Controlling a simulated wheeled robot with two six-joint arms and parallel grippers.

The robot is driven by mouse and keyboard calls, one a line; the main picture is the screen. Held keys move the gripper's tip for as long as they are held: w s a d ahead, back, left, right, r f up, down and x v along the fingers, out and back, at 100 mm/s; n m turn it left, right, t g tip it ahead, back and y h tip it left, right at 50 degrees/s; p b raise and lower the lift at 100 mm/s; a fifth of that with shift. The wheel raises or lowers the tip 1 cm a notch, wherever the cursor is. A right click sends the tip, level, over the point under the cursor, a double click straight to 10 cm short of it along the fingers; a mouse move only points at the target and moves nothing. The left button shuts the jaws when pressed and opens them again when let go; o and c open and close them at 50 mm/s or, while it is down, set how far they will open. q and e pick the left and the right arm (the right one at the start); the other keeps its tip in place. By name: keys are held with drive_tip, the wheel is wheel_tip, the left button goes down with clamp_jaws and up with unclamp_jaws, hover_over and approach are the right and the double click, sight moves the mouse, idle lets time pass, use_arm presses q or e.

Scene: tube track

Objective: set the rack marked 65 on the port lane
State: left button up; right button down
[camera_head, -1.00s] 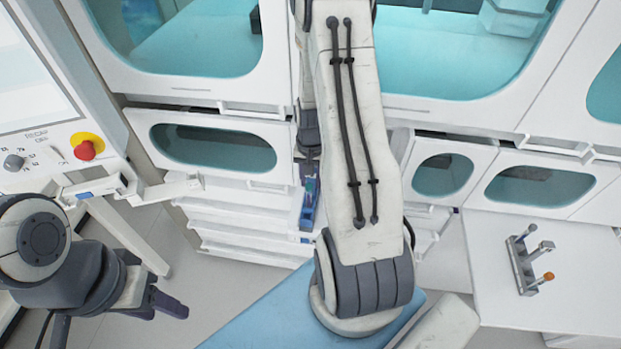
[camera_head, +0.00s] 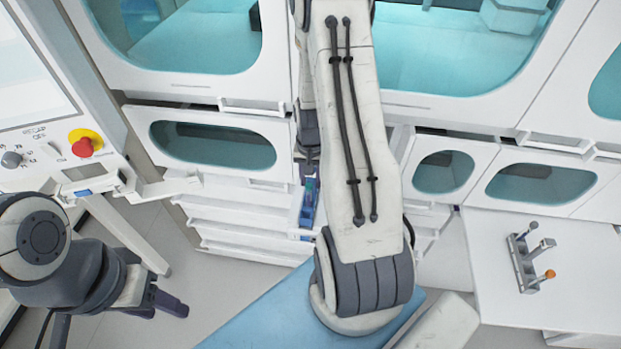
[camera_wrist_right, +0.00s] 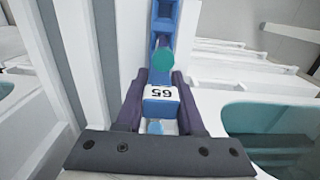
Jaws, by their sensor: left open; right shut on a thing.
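The blue rack marked 65 (camera_wrist_right: 160,93) is between the dark fingers of my right gripper (camera_wrist_right: 155,100), which is shut on it. Its white label reads upside down in the right wrist view. A teal-capped tube (camera_wrist_right: 163,60) stands in the rack, and a pale blue round part shows behind the label. In the head view the rack (camera_head: 309,205) hangs in front of white ledges, partly covered by my right arm. My left gripper (camera_head: 155,300) is open and empty at the lower left. I cannot tell which surface is the port lane.
White rails with grey strips (camera_wrist_right: 68,60) run left of the rack in the wrist view. A control panel with a red button (camera_head: 87,145) stands at the left. A small tool stand (camera_head: 522,264) sits on a white table (camera_head: 575,275) at the right.

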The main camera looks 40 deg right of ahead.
drive_tip(key=shift+f, duration=0.25)
drive_tip(key=shift+c, duration=2.2)
unclamp_jaws()
wheel_tip(320, 180, up, 10)
drive_tip(key=shift+r+b, duration=0.25)
drive_tip(key=shift+b, duration=0.4)
